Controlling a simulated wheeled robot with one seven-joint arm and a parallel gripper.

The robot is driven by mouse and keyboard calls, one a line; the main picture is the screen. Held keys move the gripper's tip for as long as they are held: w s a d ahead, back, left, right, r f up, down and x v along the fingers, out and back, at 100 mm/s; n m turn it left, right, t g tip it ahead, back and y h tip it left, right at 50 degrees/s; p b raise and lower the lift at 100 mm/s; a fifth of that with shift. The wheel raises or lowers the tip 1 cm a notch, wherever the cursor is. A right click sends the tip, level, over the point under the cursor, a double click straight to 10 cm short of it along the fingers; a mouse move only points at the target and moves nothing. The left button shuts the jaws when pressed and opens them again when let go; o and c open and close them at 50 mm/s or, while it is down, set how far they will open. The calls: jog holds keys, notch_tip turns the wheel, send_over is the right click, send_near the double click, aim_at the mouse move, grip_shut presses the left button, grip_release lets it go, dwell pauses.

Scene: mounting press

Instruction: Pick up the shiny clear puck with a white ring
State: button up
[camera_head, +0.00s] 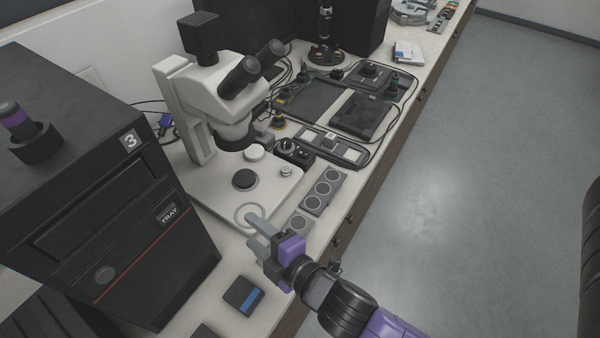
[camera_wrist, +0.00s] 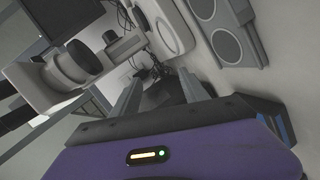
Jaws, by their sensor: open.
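No shiny clear puck can be made out for certain. A pale ring (camera_head: 247,215) lies flat near the front of the microscope base, with the same light surface showing inside it; I cannot tell whether it is a puck. Several round grey discs with light rims sit in a grey holder (camera_head: 325,188), which also shows at upper right in the wrist view (camera_wrist: 238,35). My gripper (camera_head: 255,233) is open, its fingers beside the pale ring in the head view. In the wrist view nothing is between the fingertips (camera_wrist: 160,88). The height above the bench is unclear.
A white microscope (camera_head: 215,95) stands behind, its base carrying a black disc (camera_head: 244,179) and a white cap (camera_head: 254,152). A large black machine marked 3 (camera_head: 110,200) stands left. A blue-labelled dark box (camera_head: 243,295) lies near the front. Open floor is right.

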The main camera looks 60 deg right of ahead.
aim_at(286, 168)
jog(key=w+d+n+h, duration=0.1)
jog(key=w+d, duration=0.1)
jog(key=w+d+n+h, duration=0.1)
jog(key=w+d+n, duration=0.1)
jog(key=w+d+n+g+h, duration=0.1)
jog(key=w+d, duration=0.1)
jog(key=shift+r+n, duration=0.3)
jog(key=shift+r, duration=0.05)
jog(key=d+n+h, duration=0.1)
jog(key=d+n+g+h, duration=0.1)
jog(key=shift+d+f+g, duration=0.3)
jog(key=shift+f, duration=0.05)
jog(key=s+d+n+g+h, duration=0.1)
jog(key=d+f+n+g+h, duration=0.1)
jog(key=d+n, duration=0.1)
jog(key=s+d+n+g+h, duration=0.1)
jog(key=n, duration=0.1)
jog(key=shift+s+d+f, duration=0.2)
jog(key=shift+s+d, duration=0.1)
jog(key=shift+d, duration=0.1)
jog(key=shift+s+d+n+g+h, duration=0.35)
jog(key=shift+d+n+g+h, duration=0.05)
jog(key=shift+d+n, duration=0.1)
jog(key=shift+w+d+f, duration=0.1)
jog(key=shift+d, duration=0.15)
jog(key=x, duration=0.7)
jog(key=shift+w, duration=0.3)
grip_shut()
